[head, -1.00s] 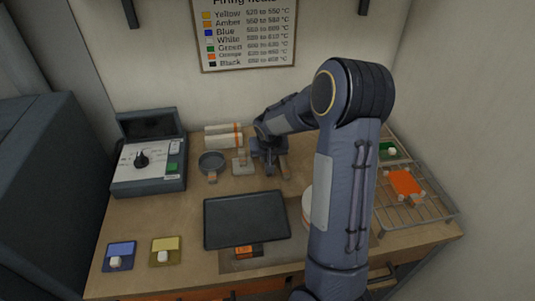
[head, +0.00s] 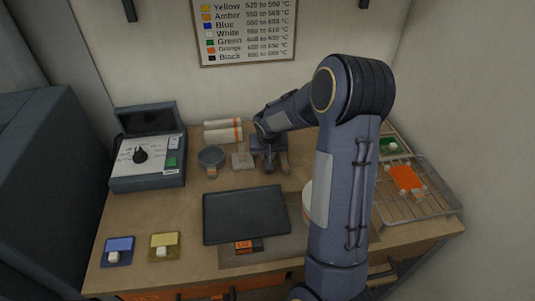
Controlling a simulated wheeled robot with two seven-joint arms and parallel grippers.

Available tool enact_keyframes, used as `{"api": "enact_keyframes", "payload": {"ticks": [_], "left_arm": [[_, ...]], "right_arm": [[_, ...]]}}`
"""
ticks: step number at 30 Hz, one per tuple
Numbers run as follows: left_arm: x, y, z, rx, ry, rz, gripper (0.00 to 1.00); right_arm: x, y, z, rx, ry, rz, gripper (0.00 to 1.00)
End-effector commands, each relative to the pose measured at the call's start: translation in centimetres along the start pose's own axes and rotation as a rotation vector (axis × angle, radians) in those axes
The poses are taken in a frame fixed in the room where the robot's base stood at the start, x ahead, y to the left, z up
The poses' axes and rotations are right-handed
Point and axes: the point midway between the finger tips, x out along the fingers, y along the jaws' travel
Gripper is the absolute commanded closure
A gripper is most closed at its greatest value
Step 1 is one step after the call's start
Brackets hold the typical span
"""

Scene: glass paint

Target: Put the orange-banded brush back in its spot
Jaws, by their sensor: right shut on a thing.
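My right gripper (head: 268,158) is at the back of the bench, right of a small light block (head: 242,158). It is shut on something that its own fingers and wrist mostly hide. A slim wooden piece (head: 284,163) shows at the gripper's right side, and I cannot tell whether it is the held thing. Two white rolls with orange bands (head: 223,131) lie against the back wall, left of the gripper. No orange-banded brush can be made out clearly. My left gripper is not in view.
A dark round dish (head: 211,157) stands left of the block. A dark tray (head: 245,215) lies at the middle front. A control box (head: 148,160) is at the left, a wire rack (head: 425,200) with an orange piece (head: 405,180) at the right. My right arm hides part of a white round container (head: 307,200).

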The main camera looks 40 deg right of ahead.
Motion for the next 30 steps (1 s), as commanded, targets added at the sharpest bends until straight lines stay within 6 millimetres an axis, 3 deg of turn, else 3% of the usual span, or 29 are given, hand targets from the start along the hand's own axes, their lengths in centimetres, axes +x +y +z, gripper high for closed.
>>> {"api": "enact_keyframes", "payload": {"ticks": [30], "left_arm": [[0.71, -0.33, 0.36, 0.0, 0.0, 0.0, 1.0]], "right_arm": [[0.44, -0.01, 0.09, 0.0, 0.001, -0.001, 1.0]]}}
